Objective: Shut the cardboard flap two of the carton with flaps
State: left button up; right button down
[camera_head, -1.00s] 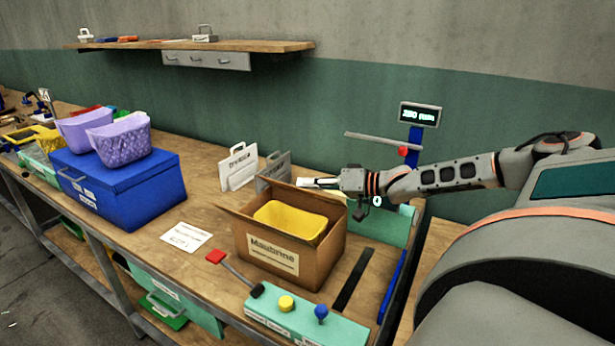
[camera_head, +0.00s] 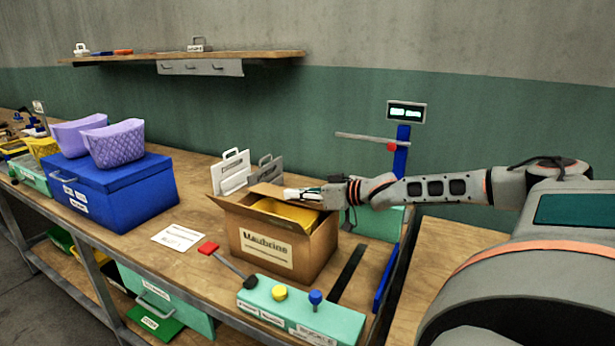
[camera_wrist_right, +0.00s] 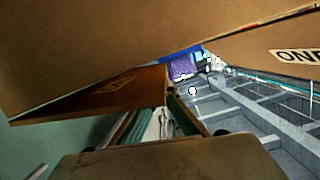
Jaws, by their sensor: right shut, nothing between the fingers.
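The carton with flaps (camera_head: 318,250), brown with a printed front label, stands on the bench with yellow contents (camera_head: 285,212) partly in view. A brown flap (camera_head: 266,189) stands up at its back, and another flap (camera_head: 228,203) sticks out at its left. My right gripper (camera_head: 296,193) is shut and empty, low over the carton's back right part. I cannot tell whether it touches a flap. The right wrist view shows large cardboard faces close by, one labelled "ONE" (camera_wrist_right: 295,55), and a darker flap (camera_wrist_right: 105,97) with an unreadable mark. My left gripper is out of view.
A green control box (camera_head: 300,308) with yellow and blue knobs stands in front of the carton. A red-ended lever (camera_head: 208,248) lies to its left. White and grey handled plates (camera_head: 231,172) stand behind. A blue box (camera_head: 120,190) with purple baskets is further left.

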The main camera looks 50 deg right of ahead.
jog(key=shift+a+f, duration=0.15)
jog(key=shift+f, duration=0.35)
jog(key=shift+a+f, duration=0.1)
jog(key=shift+f, duration=0.05)
dwell(0.3)
